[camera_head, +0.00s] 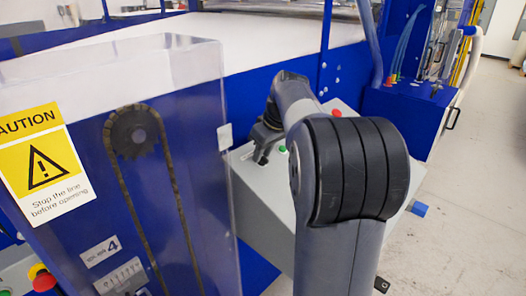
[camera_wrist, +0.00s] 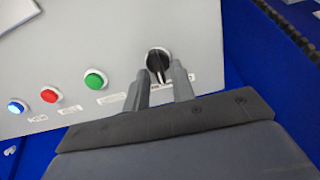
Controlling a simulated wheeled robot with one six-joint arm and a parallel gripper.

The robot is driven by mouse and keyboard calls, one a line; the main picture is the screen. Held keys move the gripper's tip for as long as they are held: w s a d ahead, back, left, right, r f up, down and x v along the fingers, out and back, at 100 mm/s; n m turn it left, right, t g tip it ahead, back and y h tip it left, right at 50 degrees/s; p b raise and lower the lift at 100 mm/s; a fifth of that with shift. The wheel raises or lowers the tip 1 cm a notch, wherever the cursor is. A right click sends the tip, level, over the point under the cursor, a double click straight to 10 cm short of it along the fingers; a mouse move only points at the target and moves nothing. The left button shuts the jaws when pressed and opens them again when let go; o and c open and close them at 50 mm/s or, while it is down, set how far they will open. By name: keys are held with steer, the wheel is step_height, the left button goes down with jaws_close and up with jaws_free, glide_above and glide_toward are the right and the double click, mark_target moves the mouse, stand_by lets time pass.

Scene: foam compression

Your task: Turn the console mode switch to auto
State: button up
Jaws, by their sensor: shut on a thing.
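The console (camera_head: 257,177) is a light grey panel, partly hidden behind my arm in the head view. The mode switch (camera_wrist: 158,60) is a round black knob with a pale pointer line at the right end of a row of buttons in the wrist view. My gripper (camera_wrist: 159,78) reaches onto it, with a finger on each side of the knob's lower part, shut on it. The label below the knob is partly covered by the fingers and cannot be read.
In the wrist view a green button (camera_wrist: 95,79), a red button (camera_wrist: 50,94) and a lit blue button (camera_wrist: 17,106) sit left of the switch. A clear guard with a caution sign (camera_head: 45,160) stands close left of the console. Open floor (camera_head: 480,200) lies right.

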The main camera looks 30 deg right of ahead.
steer(key=shift+r, duration=0.1)
steer(key=m+p, duration=0.1)
steer(key=m, duration=0.1)
steer(key=m+p, duration=0.1)
steer(key=m, duration=0.1)
steer(key=shift+d+m, duration=0.2)
steer(key=shift+m, duration=0.2)
steer(key=shift+d+m+p, duration=0.15)
steer(key=shift+m+p, duration=0.7)
steer(key=shift+m, duration=1.05)
steer(key=o, duration=0.7)
steer(key=shift+c, duration=0.2)
steer(key=b+v, duration=0.1)
steer(key=v, duration=0.9)
steer(key=shift+s+r, duration=0.15)
steer(key=shift+r, duration=0.2)
